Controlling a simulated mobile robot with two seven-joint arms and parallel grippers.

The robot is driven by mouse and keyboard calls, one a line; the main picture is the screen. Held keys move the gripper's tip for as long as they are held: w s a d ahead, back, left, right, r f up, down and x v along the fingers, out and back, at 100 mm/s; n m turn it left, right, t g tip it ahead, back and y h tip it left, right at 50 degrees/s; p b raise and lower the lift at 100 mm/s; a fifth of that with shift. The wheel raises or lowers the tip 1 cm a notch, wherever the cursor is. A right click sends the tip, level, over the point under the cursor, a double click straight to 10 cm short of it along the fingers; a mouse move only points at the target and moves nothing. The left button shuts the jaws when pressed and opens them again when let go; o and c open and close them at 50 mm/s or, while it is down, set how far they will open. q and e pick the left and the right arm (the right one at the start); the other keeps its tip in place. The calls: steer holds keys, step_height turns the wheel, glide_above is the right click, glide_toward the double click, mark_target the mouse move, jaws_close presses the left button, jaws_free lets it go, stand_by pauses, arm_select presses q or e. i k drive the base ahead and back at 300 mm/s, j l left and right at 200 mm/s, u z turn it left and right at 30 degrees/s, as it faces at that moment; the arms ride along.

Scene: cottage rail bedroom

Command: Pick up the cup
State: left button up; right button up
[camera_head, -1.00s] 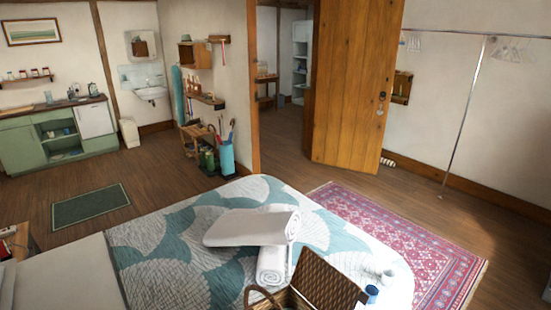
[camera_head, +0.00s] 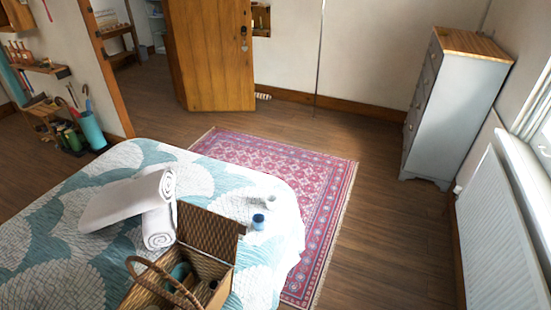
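A small white cup-like thing (camera_head: 272,201) stands on the bed near its far right corner. A small blue, round container (camera_head: 258,221) stands just in front of it, beside the open lid of the wicker basket. Both are too small to make out in detail, and I cannot tell for sure which one is the cup. They rest on the teal and white patterned quilt (camera_head: 60,240) of the bed. Neither of my grippers is in view.
An open wicker basket (camera_head: 143,298) and rolled white towels (camera_head: 120,200) are on the bed. A red rug (camera_head: 330,190) lies beyond and right of it. Bare floor (camera_head: 385,240) leads to a grey dresser (camera_head: 450,110) and a white radiator (camera_head: 500,235).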

mark_target(271, 199)
steer(key=i+l+u, duration=0.1)
steer(key=i, duration=0.35)
steer(key=i+l, duration=0.35)
steer(key=i+l+u, duration=0.9)
steer(key=l, duration=0.25)
steer(key=i+l+u, duration=0.25)
steer(key=l, duration=0.15)
steer(key=l+u, duration=0.2)
steer(key=l, duration=0.15)
